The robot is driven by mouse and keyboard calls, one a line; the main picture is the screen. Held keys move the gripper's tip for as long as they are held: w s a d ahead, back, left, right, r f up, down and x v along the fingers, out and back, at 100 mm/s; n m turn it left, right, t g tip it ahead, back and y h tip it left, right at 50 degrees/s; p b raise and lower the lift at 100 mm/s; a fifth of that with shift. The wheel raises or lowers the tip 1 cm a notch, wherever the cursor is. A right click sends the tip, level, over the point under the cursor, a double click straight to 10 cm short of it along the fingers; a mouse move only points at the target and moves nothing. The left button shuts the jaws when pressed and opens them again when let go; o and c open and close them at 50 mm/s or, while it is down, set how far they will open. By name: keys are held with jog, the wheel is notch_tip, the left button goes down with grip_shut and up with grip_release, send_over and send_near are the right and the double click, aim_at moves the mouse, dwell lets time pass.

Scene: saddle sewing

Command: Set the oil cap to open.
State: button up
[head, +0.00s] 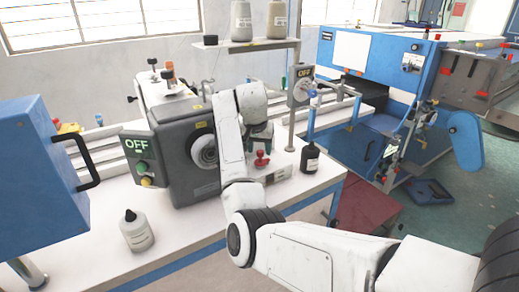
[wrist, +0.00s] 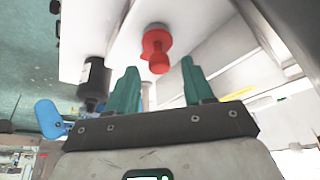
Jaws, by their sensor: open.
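A red cap-like part (head: 262,158) with a knob sits on the white table beside the grey machine; it also shows in the wrist view (wrist: 156,50). I cannot tell for sure that it is the oil cap, nor whether it is set open. My gripper (wrist: 160,66) is open, its two green fingers apart, one to each side of the red part in the picture. Nothing is between the fingers that I can see gripped. In the head view my gripper (head: 260,143) is just above the red part, partly hidden by my arm.
A black bottle (head: 310,158) stands close right of the red part, also in the wrist view (wrist: 94,82). A white bottle (head: 136,230) stands at the front left.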

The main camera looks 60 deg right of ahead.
jog(key=shift+x, duration=0.75)
jog(key=shift+c, duration=0.3)
grip_shut()
